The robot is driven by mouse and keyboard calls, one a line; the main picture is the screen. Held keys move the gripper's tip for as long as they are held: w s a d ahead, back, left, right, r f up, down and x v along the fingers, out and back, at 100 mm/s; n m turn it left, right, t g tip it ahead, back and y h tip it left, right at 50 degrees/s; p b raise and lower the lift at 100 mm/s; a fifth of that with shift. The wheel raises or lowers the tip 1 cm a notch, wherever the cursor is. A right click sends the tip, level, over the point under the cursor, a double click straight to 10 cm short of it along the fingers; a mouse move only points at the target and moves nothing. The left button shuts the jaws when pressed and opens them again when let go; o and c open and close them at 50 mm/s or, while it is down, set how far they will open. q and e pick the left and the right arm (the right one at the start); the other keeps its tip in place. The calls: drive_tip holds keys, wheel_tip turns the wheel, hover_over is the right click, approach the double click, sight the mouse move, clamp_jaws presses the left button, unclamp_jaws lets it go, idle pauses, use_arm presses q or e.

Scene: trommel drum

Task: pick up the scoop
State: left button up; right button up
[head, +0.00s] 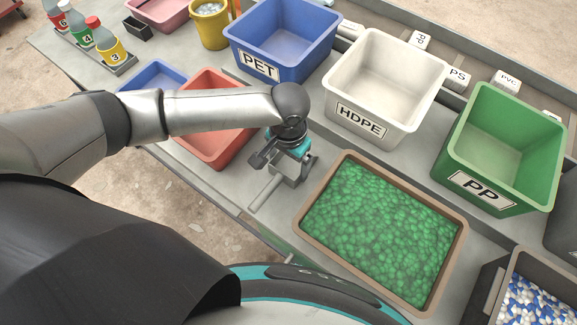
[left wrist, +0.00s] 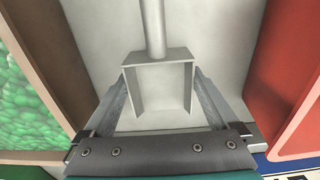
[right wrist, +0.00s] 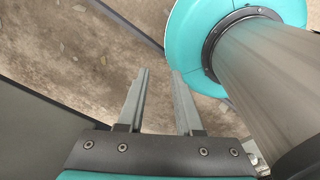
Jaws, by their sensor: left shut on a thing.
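The scoop (left wrist: 158,62) is grey, with a square open pan and a round straight handle. In the left wrist view its pan lies between my left gripper's fingers (left wrist: 160,95), which press on its two sides. The handle points away from the gripper. In the head view my left gripper (head: 284,165) is over the scoop (head: 266,193) on the grey table, between the red bin and the tray of green pellets. The gripper hides part of the pan. My right gripper (right wrist: 158,85) is open and empty above the brown floor, beside my base.
The tray of green pellets (head: 462,240) is right of the scoop, and the red bin (head: 240,145) is behind my left forearm. The PET bin (head: 258,68), HDPE bin (head: 362,118) and PP bin (head: 480,187) stand behind. Bare table lies around the scoop handle.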

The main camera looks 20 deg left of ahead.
use_arm(q)
drive_tip(key=c, duration=0.4)
drive_tip(key=shift+o, duration=0.2)
drive_tip(key=shift+r, duration=0.15)
wheel_tip(320, 180, up, 20)
drive_tip(key=p, duration=0.4)
